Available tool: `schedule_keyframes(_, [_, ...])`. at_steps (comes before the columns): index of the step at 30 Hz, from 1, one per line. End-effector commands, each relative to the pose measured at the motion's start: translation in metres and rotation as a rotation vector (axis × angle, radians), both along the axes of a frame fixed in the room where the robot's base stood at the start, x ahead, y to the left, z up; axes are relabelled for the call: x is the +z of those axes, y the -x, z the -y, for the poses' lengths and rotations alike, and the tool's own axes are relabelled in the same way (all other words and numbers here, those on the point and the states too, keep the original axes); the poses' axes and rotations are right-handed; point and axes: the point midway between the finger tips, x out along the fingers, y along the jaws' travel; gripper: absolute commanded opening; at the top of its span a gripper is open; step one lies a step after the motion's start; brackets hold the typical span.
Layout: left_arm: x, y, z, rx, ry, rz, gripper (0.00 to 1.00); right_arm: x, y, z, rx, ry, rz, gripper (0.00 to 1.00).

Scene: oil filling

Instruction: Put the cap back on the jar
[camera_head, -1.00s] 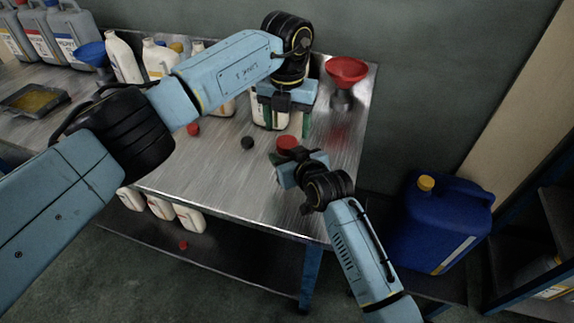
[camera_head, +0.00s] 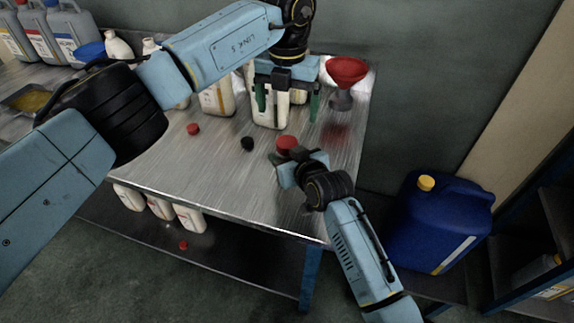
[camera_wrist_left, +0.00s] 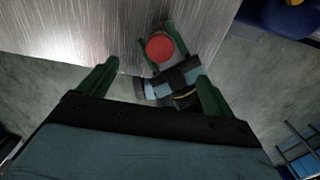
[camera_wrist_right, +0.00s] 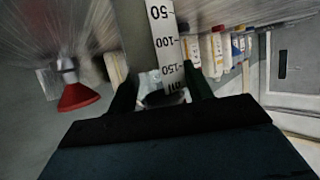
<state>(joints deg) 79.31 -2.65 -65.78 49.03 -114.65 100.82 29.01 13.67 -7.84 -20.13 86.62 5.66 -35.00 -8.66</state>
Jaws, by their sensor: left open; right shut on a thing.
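A white jar (camera_head: 267,112) stands upright on the metal table in the head view. Its scale strip (camera_wrist_right: 166,45) shows in the right wrist view. My left gripper (camera_head: 288,104) is open above the table, its green fingers overlapping the jar's area in the head view. In the left wrist view nothing is between the fingers of my left gripper (camera_wrist_left: 155,88). My right gripper (camera_head: 287,152) is shut on the red cap (camera_head: 287,142), nearer the front edge and right of the jar. The cap's round red top (camera_wrist_left: 160,47) faces the left wrist camera. The jar's mouth is hard to see.
A red cap (camera_head: 193,129) and a black cap (camera_head: 247,144) lie on the table. A red funnel (camera_head: 346,71) stands at the back right. Other bottles (camera_head: 217,99) stand behind. A blue canister (camera_head: 440,225) is right of the table.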

Motion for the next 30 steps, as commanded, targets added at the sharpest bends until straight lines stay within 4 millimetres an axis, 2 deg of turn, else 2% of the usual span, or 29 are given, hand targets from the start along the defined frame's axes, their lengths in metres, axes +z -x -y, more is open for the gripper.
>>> schedule_keyframes(3, [0.028, -0.001, 0.0, 0.001, -0.001, 0.004, 0.9, -0.001, 0.0, 0.0, 0.0, 0.0, -0.001, 0.0])
schedule_keyframes(9, [0.06, 0.0, 0.0, 0.001, 0.0, 0.002, 0.9, -0.001, 0.0, 0.0, 0.0, 0.0, -0.001, 0.0])
schedule_keyframes(15, [0.072, 0.0, 0.0, 0.0, 0.0, -0.001, 0.9, -0.001, 0.0, 0.0, 0.0, 0.0, -0.001, 0.0])
schedule_keyframes(23, [0.072, 0.0, 0.0, 0.0, 0.0, -0.001, 0.9, -0.001, 0.0, 0.0, 0.0, 0.0, -0.001, 0.0])
schedule_keyframes(24, [0.072, 0.0, 0.0, 0.0, 0.0, -0.001, 0.9, -0.001, 0.0, 0.0, 0.0, 0.0, -0.001, 0.56])
schedule_keyframes(28, [0.072, 0.0, 0.0, 0.0, 0.0, -0.001, 0.9, 0.0, 0.0, 0.0, 0.0, 0.0, -0.001, 0.73])
schedule_keyframes(30, [0.072, 0.0, 0.0, 0.0, 0.0, -0.001, 0.9, 0.0, 0.0, 0.0, 0.0, 0.0, -0.001, 0.76])
